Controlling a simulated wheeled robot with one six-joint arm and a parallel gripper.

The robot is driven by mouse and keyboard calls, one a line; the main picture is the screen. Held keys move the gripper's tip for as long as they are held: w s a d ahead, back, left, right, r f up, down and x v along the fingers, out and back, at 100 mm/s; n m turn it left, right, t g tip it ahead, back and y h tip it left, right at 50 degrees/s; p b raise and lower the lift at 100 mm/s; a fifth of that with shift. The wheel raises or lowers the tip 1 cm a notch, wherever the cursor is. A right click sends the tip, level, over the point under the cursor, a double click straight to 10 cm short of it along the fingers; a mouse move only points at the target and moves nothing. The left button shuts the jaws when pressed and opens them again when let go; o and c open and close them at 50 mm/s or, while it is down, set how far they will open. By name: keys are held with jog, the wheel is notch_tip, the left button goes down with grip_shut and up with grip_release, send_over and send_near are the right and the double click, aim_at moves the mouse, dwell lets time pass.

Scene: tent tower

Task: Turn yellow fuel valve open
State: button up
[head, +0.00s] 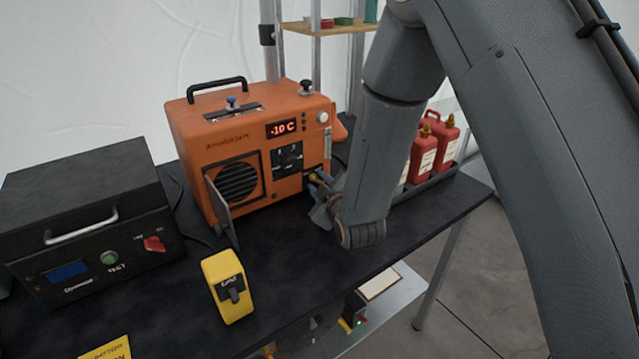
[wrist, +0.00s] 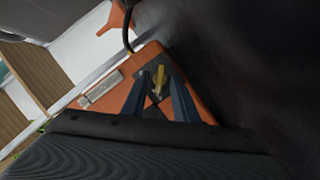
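The yellow fuel valve (head: 313,177) is a small knob low on the right of the orange heater's front (head: 245,140). In the wrist view the valve (wrist: 159,80) lies between the two dark fingertips of my gripper (wrist: 160,86). The fingers are apart, with a gap visible on both sides of the valve; I cannot tell whether either touches it. In the head view my gripper (head: 321,188) is at the heater's lower right corner, and the forearm and wrist hide part of that area. The heater display reads -10 C.
A small metal door (head: 221,208) stands open at the heater's front left. A yellow device (head: 228,285) and a black box (head: 92,225) stand on the black table (head: 285,245). Red fuel bottles (head: 441,140) stand in a tray behind my arm. A shelf (head: 330,27) rises behind the heater.

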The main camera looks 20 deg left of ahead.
grip_shut()
jog(key=shift+w+d+r+m+g+y, duration=0.1)
jog(key=shift+m+g+y, duration=0.1)
jog(key=shift+m+g, duration=0.3)
jog(key=shift+w+d+r+m+g+y, duration=0.1)
jog(key=shift+m+g+y, duration=0.15)
jog(key=shift+m, duration=0.45)
jog(key=m+g+y, duration=0.1)
jog(key=m, duration=0.2)
jog(key=shift+w+d+g+b, duration=0.1)
jog(key=shift+w+g+b, duration=0.05)
jog(key=shift+g+b, duration=0.2)
jog(key=m+y, duration=0.1)
jog(key=m+g, duration=0.1)
jog(key=m, duration=0.1)
jog(key=shift+w+d+g+y+p, duration=0.15)
jog(key=shift+g+y+p, duration=0.15)
jog(key=shift+y+p, duration=0.1)
jog(key=m+y, duration=0.1)
jog(key=m, duration=0.1)
jog(key=m+g+y, duration=0.1)
jog(key=shift+w+d+f+m+g+p, duration=0.1)
jog(key=shift+w+f+m+g+p, duration=0.1)
jog(key=shift+m+g+p, duration=0.15)
